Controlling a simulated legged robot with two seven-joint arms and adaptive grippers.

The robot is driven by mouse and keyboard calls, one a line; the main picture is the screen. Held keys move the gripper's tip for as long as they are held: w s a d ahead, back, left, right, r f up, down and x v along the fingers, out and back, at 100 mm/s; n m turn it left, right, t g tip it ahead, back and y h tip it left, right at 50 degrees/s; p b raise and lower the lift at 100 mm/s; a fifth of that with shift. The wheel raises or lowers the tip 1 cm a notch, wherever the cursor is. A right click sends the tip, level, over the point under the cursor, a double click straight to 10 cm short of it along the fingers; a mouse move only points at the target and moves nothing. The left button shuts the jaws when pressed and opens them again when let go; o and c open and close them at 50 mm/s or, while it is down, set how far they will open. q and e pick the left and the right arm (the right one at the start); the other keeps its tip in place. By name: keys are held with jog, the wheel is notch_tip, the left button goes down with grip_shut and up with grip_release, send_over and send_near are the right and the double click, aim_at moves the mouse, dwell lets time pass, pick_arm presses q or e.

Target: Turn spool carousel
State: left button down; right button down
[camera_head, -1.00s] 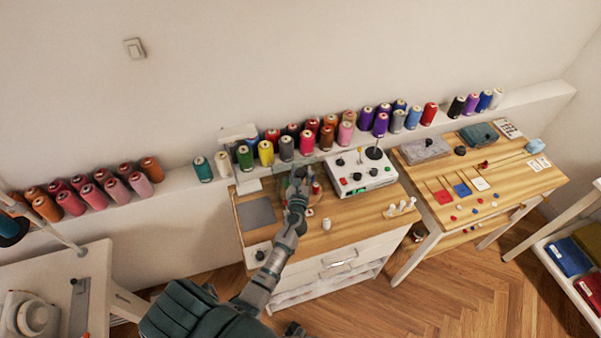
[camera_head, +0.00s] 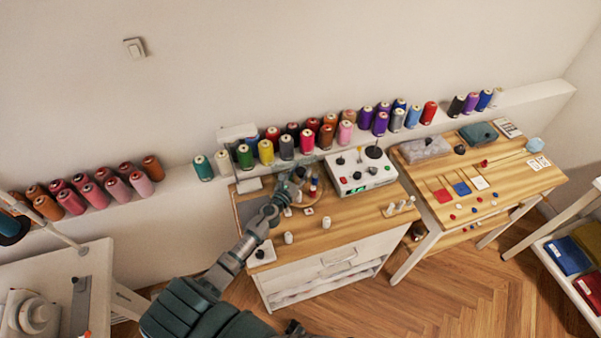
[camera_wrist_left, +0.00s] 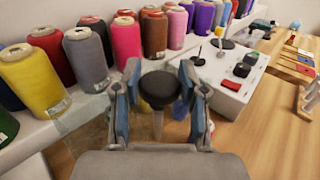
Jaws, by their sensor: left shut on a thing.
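My left gripper (camera_head: 298,176) is at the back left of the middle wooden table and hides most of the spool carousel from the head. In the left wrist view, its two blue-padded fingers (camera_wrist_left: 158,100) are shut on a black round knob (camera_wrist_left: 158,87) on a short post. Coloured carousel spools (camera_head: 315,184) show just right of the gripper in the head view.
A white control box (camera_head: 362,172) stands right of the gripper. Rows of thread spools (camera_head: 286,147) stand on the wall ledge behind. White pieces (camera_head: 326,249) stand on the table front. A small white box (camera_head: 262,253) is at its left corner.

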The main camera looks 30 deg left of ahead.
pick_arm(q)
jog(key=shift+f+m+h+b, duration=0.2)
jog(key=shift+m+h+b, duration=0.4)
jog(key=shift+h, duration=0.3)
jog(key=shift+m+h+b, duration=0.6)
jog(key=shift+h, duration=0.4)
jog(key=c, duration=0.9)
grip_release()
jog(key=shift+o, duration=1.3)
jog(key=shift+w, duration=0.1)
jog(key=shift+w+f, duration=0.15)
jog(key=shift+w, duration=0.05)
jog(key=shift+s+a, duration=0.1)
jog(key=shift+s, duration=0.1)
jog(key=s+a, duration=0.2)
jog(key=s, duration=0.9)
jog(key=shift+s, duration=0.2)
